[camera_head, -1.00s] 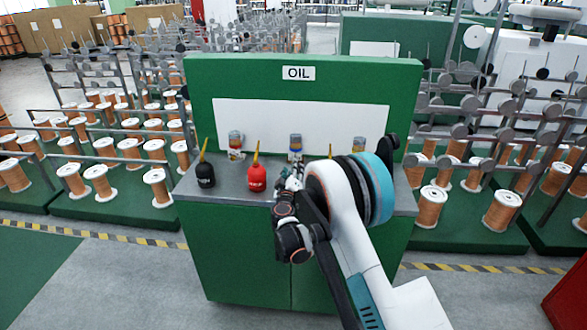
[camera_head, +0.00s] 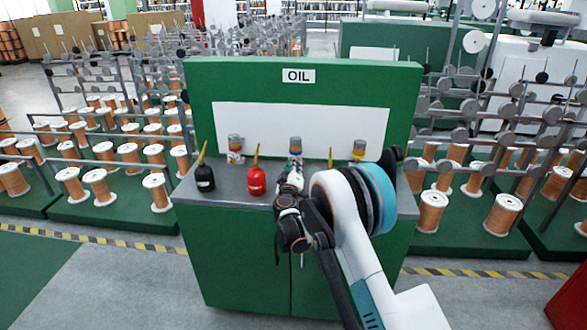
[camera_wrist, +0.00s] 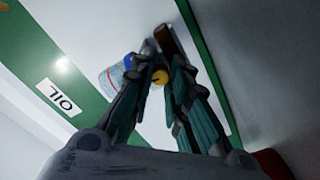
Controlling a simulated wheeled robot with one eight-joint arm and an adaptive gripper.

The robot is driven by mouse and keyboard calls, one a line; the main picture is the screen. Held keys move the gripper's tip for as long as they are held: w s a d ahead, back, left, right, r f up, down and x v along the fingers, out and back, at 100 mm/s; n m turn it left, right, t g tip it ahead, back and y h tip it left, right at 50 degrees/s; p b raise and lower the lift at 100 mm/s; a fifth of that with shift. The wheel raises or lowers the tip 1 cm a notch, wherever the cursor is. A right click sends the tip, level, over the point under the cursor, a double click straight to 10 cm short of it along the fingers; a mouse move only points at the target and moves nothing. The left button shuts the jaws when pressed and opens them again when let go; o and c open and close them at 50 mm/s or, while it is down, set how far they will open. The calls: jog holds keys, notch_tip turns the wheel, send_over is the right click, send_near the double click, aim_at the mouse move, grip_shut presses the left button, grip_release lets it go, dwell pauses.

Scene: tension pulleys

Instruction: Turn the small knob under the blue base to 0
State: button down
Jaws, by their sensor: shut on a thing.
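The oiler with the blue base (camera_head: 295,149) is the middle one of three clear oilers on the white panel of the green oil stand. In the wrist view its clear cup (camera_wrist: 113,78) and blue base (camera_wrist: 128,62) show left of my fingers. A small yellow knob (camera_wrist: 160,77) with a dark mark sits between my fingertips, by the base. My gripper (camera_wrist: 162,80) is shut on it; it shows small below the oiler in the head view (camera_head: 291,174). The knob's reading cannot be made out, and the fingers hide part of it.
The grey shelf (camera_head: 228,189) holds a black oil can (camera_head: 204,177) and a red oil can (camera_head: 256,181) left of my gripper. Another can's yellow spout (camera_head: 330,157) rises behind my arm. Other oilers hang at left (camera_head: 235,149) and right (camera_head: 359,150).

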jog(key=shift+n, duration=0.5)
dwell(0.4)
jog(key=n, duration=0.5)
jog(key=shift+n, duration=0.4)
jog(key=n, duration=0.6)
jog(key=shift+f, duration=0.15)
jog(key=shift+n, duration=0.4)
jog(key=c, duration=1.5)
grip_release()
jog(key=shift+c, duration=0.2)
